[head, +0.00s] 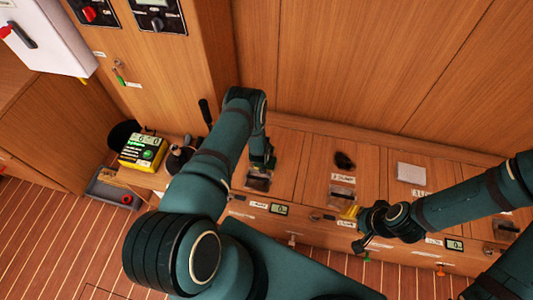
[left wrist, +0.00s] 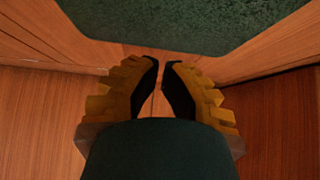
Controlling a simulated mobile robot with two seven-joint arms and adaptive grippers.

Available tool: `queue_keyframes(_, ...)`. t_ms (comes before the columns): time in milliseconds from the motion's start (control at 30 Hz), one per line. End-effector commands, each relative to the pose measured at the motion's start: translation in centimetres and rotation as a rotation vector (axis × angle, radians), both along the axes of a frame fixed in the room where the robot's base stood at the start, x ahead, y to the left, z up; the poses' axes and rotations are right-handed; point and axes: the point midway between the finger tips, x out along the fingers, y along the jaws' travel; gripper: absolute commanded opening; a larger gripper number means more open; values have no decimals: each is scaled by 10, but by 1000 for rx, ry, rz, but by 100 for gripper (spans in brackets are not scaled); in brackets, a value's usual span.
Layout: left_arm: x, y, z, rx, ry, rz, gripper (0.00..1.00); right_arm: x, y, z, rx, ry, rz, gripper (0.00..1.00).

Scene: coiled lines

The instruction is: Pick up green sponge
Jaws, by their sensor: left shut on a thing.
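The green sponge (left wrist: 150,22) is a large, speckled dark-green block at the top of the left wrist view. Its near edge lies at the tips of my left gripper (left wrist: 161,62). The yellow-backed black fingers are close together, shut on the sponge; how they grip it is hard to see. In the head view my left gripper (head: 262,162) hangs by an opening in the wooden bench, and the sponge cannot be made out there. My right gripper (head: 350,212), with a yellow finger showing, is over the bench front; its jaw opening is unclear.
Wooden walls flank the sponge closely in the left wrist view. In the head view the bench (head: 300,165) carries a dark coil (head: 344,160) and a white block (head: 411,173). A yellow-black box (head: 143,150) stands at left.

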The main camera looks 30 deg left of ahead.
Motion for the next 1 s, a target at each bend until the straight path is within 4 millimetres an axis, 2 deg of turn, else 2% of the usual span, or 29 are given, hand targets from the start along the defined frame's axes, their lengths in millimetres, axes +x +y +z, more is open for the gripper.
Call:
queue_keyframes(33, 5, 1, 3, 1, -7, -1, 0, 2, 0, -6, 0, -4, -1, 47)
queue_keyframes(100, -5, -2, 22, 1, -6, -2, 0, 0, 0, 7, 0, 1, -1, 47)
queue_keyframes(200, -16, -5, 40, 2, -11, -2, 0, -2, 0, 17, 1, 4, 0, 47)
queue_keyframes(433, -39, -12, 71, 2, -15, -3, 0, -5, 1, 28, 3, 11, 2, 47)
queue_keyframes(633, -48, -15, 83, 3, -18, -3, 0, -6, 1, 32, 3, 14, 2, 47)
queue_keyframes(933, -50, -15, 84, 2, -18, -3, 0, -6, 1, 32, 3, 15, 3, 47)
queue_keyframes(1000, -50, -15, 84, 3, -17, -3, 26, -6, 1, 32, 3, 15, 3, 47)
